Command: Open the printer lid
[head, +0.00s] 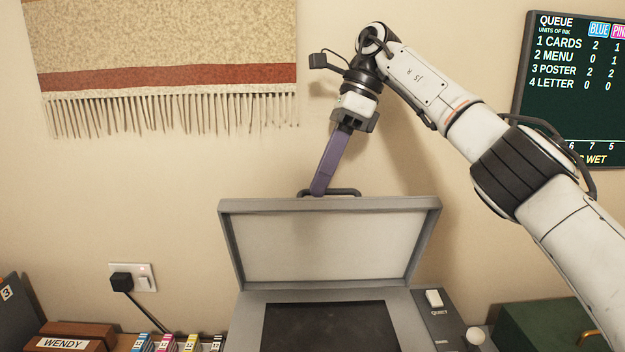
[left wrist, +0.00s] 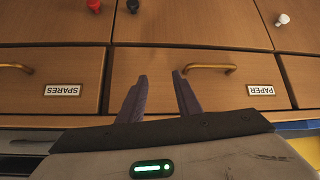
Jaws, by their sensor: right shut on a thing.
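The printer lid (head: 325,247) stands raised, nearly upright, at the back of the grey printer (head: 262,318), with its pale inner face towards me. The dark glass bed (head: 325,325) under it is uncovered. My right gripper (head: 319,190) reaches down from above, its purple fingers shut on the dark handle (head: 345,192) at the lid's top edge. My left gripper (left wrist: 160,92) shows only in the left wrist view. Its two purple fingers are apart with nothing between them, in front of wooden drawers.
Ink cartridges (head: 165,343) and a WENDY box (head: 75,338) are left of the printer. A green box (head: 545,325) is on the right. The left wrist view shows SPARES (left wrist: 50,75) and PAPER (left wrist: 245,75) drawers. A fringed hanging (head: 165,60) and a QUEUE board (head: 575,95) are on the wall.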

